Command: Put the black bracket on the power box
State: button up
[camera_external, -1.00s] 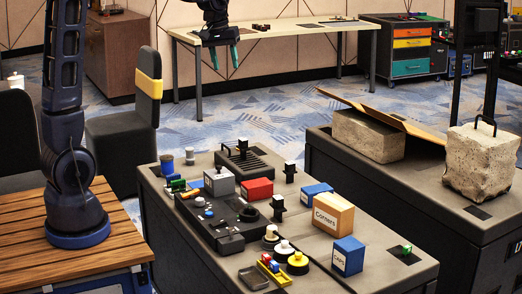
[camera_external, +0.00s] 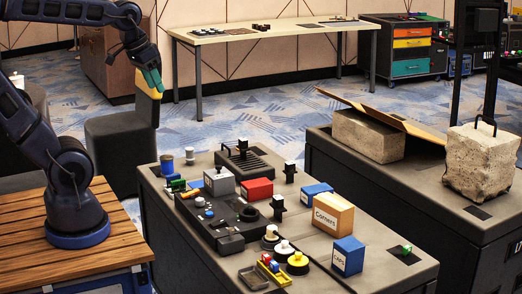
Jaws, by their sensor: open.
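My gripper (camera_external: 152,82), with green fingertips, is open and raised at the upper left, above and behind the dark workbench (camera_external: 345,222). I cannot tell for sure which item is the black bracket or the power box.
A grey box (camera_external: 219,183), a tan labelled box (camera_external: 333,214), blue boxes (camera_external: 348,256) and several small parts crowd the bench. Another dark bench (camera_external: 420,205) at the right holds stone blocks (camera_external: 484,160). Open floor (camera_external: 270,120) lies behind the workbench.

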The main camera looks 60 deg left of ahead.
jog(key=s, duration=0.1)
jog(key=s+f, duration=0.1)
jog(key=s+m, duration=0.1)
jog(key=shift+s+d+f, duration=0.1)
jog(key=shift+d+f, duration=0.2)
jog(key=shift+d, duration=0.1)
